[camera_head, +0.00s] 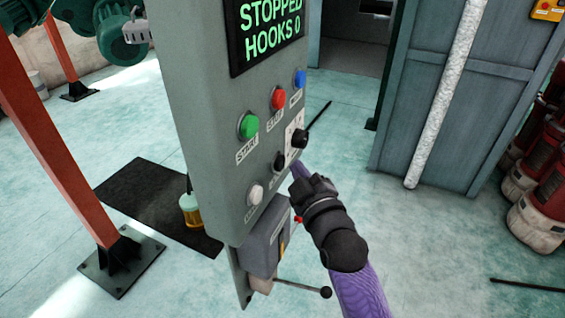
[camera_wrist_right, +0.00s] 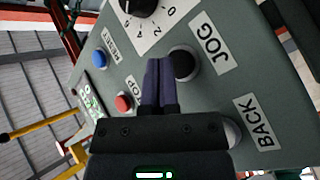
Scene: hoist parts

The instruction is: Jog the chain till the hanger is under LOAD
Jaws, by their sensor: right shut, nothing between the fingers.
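The grey control panel (camera_head: 200,110) stands in the middle of the head view. The chain, the hanger and the LOAD mark do not show. My left gripper is not in view.
Around JOG are the green START (camera_head: 249,125), red STOP (camera_head: 278,98), blue RESET (camera_head: 299,78), black dial (camera_head: 300,138) and pale BACK (camera_head: 255,193) controls. A lever (camera_head: 300,287) sticks out below the panel. An orange post (camera_head: 60,130) stands left, red cylinders (camera_head: 545,170) right.

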